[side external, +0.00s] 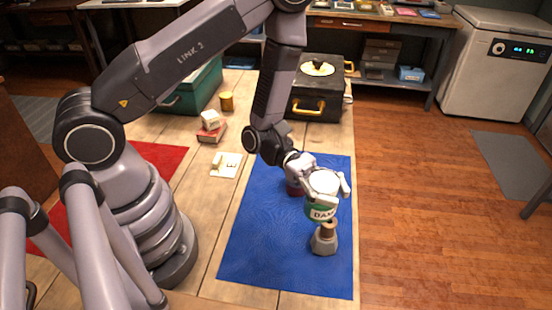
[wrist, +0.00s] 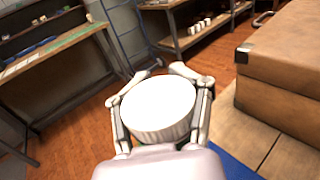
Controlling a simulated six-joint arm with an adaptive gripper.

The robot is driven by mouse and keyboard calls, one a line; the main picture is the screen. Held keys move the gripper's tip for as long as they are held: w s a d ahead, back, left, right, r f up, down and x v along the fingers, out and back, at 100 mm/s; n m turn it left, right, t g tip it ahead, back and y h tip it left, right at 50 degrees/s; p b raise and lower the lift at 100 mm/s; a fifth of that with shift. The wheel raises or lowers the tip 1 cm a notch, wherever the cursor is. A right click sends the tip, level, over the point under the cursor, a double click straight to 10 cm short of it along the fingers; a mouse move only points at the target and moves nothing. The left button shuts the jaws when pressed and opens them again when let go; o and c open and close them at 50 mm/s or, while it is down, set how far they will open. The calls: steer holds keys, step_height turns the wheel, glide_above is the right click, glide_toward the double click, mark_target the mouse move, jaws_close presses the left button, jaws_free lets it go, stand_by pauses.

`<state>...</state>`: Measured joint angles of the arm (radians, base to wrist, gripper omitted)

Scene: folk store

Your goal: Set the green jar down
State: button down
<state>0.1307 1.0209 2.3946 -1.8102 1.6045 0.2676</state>
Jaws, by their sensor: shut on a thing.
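The green jar (side external: 321,212) has a white lid and a green band with dark lettering, partly hidden by my fingers. My gripper (side external: 325,183) is shut on it, with a finger on either side, and holds it upright over the blue mat (side external: 262,245). In the wrist view the jar's white ribbed lid (wrist: 158,104) fills the space between the fingers, with only a sliver of green below.
A dark red object (side external: 293,187) stands on the mat behind my gripper, mostly hidden. A black case (side external: 318,100), green case (side external: 196,92), brass cup (side external: 226,102), red book (side external: 211,133) and white switch plate (side external: 226,165) lie farther back. The mat's near left is clear.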

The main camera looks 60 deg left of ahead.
steer(key=s+d+m+g, duration=0.5)
steer(key=s+g, duration=0.3)
steer(key=s, duration=0.4)
steer(key=shift+t, duration=0.3)
step_height(320, 180, down, 14)
steer(key=shift+w+d+r, duration=0.1)
steer(key=shift+f, duration=0.2)
steer(key=shift+c, duration=2.1)
jaws_free()
steer(key=shift+r, duration=0.1)
